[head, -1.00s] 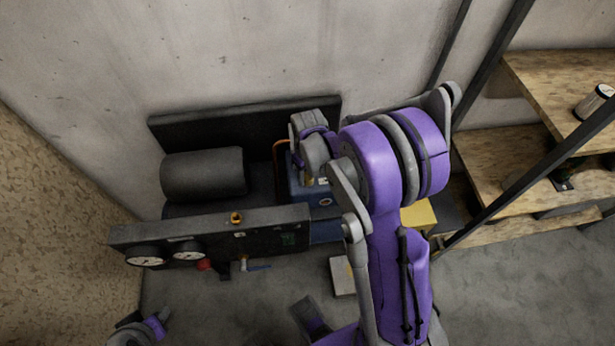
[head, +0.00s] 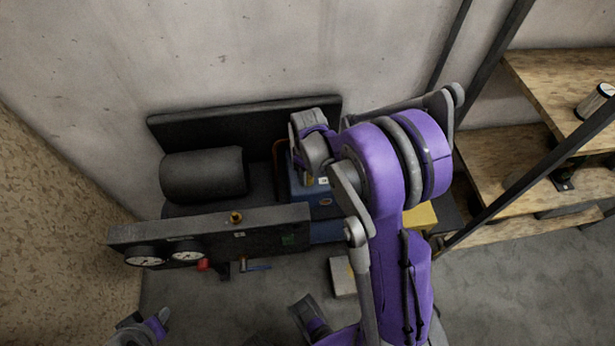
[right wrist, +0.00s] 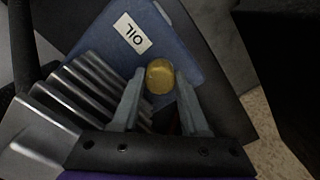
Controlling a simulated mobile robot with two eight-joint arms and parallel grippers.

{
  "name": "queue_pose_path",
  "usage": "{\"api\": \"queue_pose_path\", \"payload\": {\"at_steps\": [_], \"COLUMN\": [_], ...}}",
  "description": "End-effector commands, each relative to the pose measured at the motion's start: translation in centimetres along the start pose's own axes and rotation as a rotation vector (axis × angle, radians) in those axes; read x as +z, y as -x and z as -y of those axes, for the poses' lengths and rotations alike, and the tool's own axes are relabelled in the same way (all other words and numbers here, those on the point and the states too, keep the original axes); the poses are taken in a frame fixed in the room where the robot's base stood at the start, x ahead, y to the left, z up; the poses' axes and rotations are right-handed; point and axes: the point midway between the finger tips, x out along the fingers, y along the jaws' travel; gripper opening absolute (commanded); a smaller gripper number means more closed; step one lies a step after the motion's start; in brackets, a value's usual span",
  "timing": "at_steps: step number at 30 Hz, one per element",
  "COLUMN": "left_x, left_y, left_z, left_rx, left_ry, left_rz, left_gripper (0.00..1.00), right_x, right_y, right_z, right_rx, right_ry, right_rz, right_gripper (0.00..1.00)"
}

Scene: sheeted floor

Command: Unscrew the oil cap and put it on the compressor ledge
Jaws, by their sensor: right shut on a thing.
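The oil cap (right wrist: 159,77) is a round yellow knob, seen in the right wrist view between my fingertips. My right gripper (right wrist: 160,92) is shut on the cap. Whether the cap is still seated in the block cannot be told. In the head view the blue block (head: 325,203) is partly covered by my right arm, and the cap is hidden. A dark grey ledge (head: 270,218) runs along the compressor's front.
A black cylinder (head: 203,175) lies behind. Wooden shelves (head: 510,180) are at the right.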

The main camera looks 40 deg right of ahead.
Motion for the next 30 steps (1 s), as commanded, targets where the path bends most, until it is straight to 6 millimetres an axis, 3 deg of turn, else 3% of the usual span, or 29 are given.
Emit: {"api": "queue_pose_path", "payload": {"at_steps": [24,30], "left_x": [0.9,0.9], "left_y": [-1.4,-1.4], "left_z": [0.0,0.0], "left_rx": [0.0,0.0], "left_ry": [0.0,0.0], "left_rz": [0.005,0.005], "left_gripper": [0.41,0.41], "right_x": [0.0,0.0], "right_y": [-0.1,0.0], "right_z": [0.0,0.0], "right_rx": [0.001,0.001], "right_ry": [1.297,1.434], "right_rz": [0.0,0.0], "right_gripper": [0.0,0.0]}}
